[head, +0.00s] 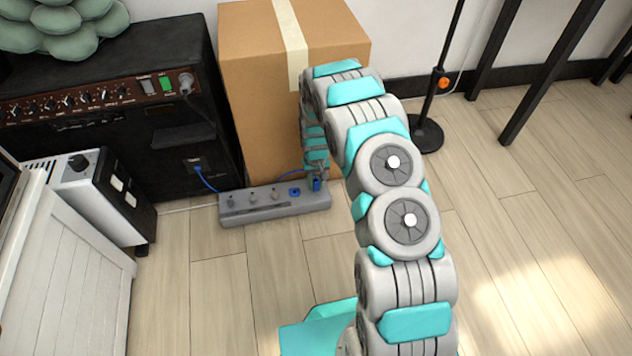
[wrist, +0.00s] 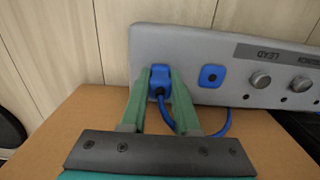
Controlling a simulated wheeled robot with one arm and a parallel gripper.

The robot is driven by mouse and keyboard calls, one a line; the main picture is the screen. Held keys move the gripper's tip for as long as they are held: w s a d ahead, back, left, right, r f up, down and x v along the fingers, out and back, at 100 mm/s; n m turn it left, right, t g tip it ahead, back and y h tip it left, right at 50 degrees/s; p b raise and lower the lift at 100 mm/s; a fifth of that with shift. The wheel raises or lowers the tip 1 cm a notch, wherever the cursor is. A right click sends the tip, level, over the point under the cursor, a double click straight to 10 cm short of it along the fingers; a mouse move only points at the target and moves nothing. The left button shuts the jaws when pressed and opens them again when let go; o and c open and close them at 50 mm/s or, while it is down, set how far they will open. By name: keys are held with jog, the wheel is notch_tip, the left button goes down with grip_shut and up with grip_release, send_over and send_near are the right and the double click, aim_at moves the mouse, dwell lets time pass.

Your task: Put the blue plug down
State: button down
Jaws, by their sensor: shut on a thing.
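The blue plug (wrist: 160,76) is between the two green fingers of my gripper (wrist: 161,72) in the wrist view. The fingers are shut on its sides, and a blue cord runs from it. In the head view the plug (head: 317,184) is small and partly hidden by my arm, at the right end of the grey power strip (head: 245,214). The plug overlaps the strip in the wrist view (wrist: 180,45); I cannot tell whether it is seated or just above it. A blue square socket (wrist: 212,76) beside the plug is empty.
A cardboard box (head: 260,110) stands right behind the strip. A black amplifier (head: 100,130) with a cord at its lower front stands left. A white-and-black unit (head: 95,190) and white crate (head: 70,270) are nearer. Wooden floor (head: 240,270) is clear in front of the strip.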

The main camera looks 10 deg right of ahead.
jog(key=shift+f, duration=0.35)
jog(key=c, duration=0.7)
grip_release()
jog(key=shift+o, duration=0.2)
jog(key=shift+r, duration=0.1)
notch_tip(320, 180, up, 12)
notch_tip(320, 180, up, 12)
send_over(316, 180)
jog(key=s, duration=0.6)
jog(key=s+r, duration=1.1)
jog(key=s, duration=0.1)
jog(key=s+r+g, duration=0.1)
jog(key=s+r, duration=0.2)
jog(key=s, duration=0.9)
jog(key=s+r, duration=0.4)
jog(key=s, duration=0.9)
jog(key=shift+s+r+g+p, duration=0.2)
jog(key=shift+s+g+p, duration=0.1)
jog(key=shift+g+p, duration=0.1)
